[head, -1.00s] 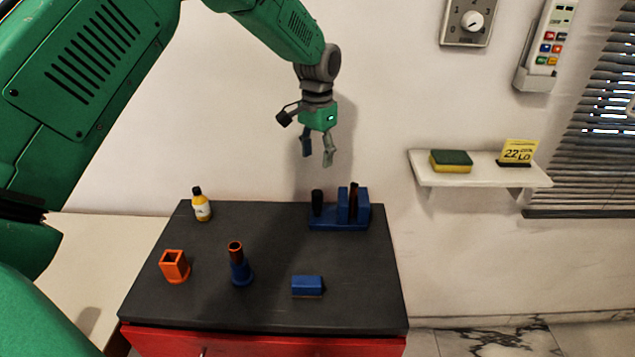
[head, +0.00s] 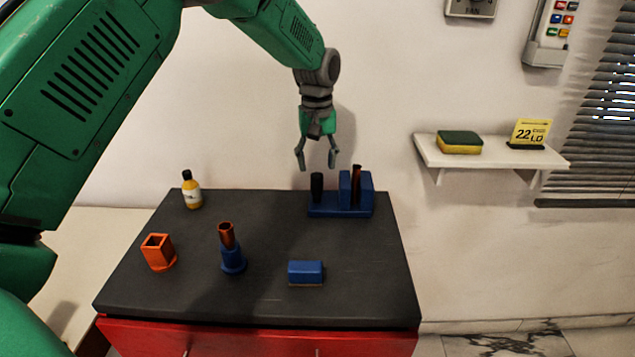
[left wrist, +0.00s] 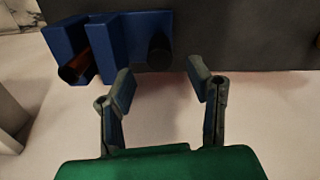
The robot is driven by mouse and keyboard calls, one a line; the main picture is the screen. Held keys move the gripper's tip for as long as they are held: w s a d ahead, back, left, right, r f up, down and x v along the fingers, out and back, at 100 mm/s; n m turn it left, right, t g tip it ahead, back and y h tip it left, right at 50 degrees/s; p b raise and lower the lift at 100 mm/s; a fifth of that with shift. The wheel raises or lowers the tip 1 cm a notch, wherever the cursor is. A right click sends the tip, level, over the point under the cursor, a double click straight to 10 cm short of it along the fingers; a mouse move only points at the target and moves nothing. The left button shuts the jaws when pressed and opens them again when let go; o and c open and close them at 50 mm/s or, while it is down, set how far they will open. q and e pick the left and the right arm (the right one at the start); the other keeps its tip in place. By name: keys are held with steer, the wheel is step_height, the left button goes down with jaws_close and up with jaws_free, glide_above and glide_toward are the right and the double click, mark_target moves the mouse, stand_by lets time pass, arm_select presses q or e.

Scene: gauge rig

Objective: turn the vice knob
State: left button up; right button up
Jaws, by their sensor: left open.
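The blue vice (head: 340,211) stands at the back right of the dark bench top. Its black knob (head: 317,187) is upright at the left end, and a red-brown piece (head: 356,183) stands between the blue jaws. My left gripper (head: 317,160) is open and empty, pointing down just above the knob in the head view. In the left wrist view, the knob (left wrist: 160,52) is seen ahead of and between the two spread fingertips (left wrist: 160,76), apart from them. The vice jaws (left wrist: 95,45) are to its left there. My right gripper is not in view.
On the dark bench top (head: 200,300) are a yellow bottle (head: 192,192), an orange square holder (head: 158,252), a blue stand with a brown tube (head: 232,256) and a blue block (head: 306,272). A wall shelf (head: 490,156) holds a sponge (head: 460,143) and a yellow sign (head: 530,132).

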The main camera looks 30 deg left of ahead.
mark_target(317, 175)
arm_select(q)
step_height(317, 175, down, 5)
steer(key=shift+f, duration=0.15)
jaws_close()
